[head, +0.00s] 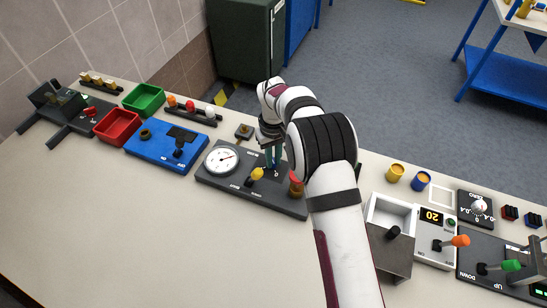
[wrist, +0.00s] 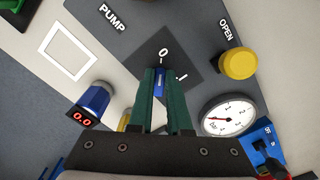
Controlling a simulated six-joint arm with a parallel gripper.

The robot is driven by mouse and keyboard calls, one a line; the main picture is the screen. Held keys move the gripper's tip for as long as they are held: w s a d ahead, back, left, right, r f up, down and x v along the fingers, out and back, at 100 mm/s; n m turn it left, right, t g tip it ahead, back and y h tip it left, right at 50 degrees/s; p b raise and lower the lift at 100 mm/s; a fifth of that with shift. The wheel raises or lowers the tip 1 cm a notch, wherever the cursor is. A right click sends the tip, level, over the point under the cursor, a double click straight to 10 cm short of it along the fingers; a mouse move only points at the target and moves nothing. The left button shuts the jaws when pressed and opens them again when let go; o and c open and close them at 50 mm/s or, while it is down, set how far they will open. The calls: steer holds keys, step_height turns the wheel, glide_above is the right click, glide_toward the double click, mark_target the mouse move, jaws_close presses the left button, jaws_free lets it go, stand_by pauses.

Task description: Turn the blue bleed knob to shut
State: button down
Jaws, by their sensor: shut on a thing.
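A blue knob (wrist: 159,82) sits on a dark square plate (wrist: 183,62) marked 0 and 1 in the wrist view. The green fingers of my gripper (wrist: 166,98) stand around it and are shut on it. Only its front part shows between them, near the 0. In the head view my gripper (head: 274,158) reaches down onto the dark panel (head: 282,202), and the blue knob is hard to make out. A yellow knob (wrist: 238,63) stands apart, beside the word OPEN; it also shows in the head view (head: 257,173).
A white dial gauge (wrist: 228,115) is close by on the same panel. A blue cylinder with a red 0.0 display (wrist: 95,100) stands on the other side of my fingers. The front of the table (head: 130,230) is clear.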

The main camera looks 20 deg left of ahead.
mark_target(274, 162)
steer(key=c, duration=0.9)
jaws_free()
steer(key=shift+o, duration=0.2)
steer(key=shift+r, duration=0.1)
step_height(274, 162, up, 16)
steer(key=shift+f, duration=0.2)
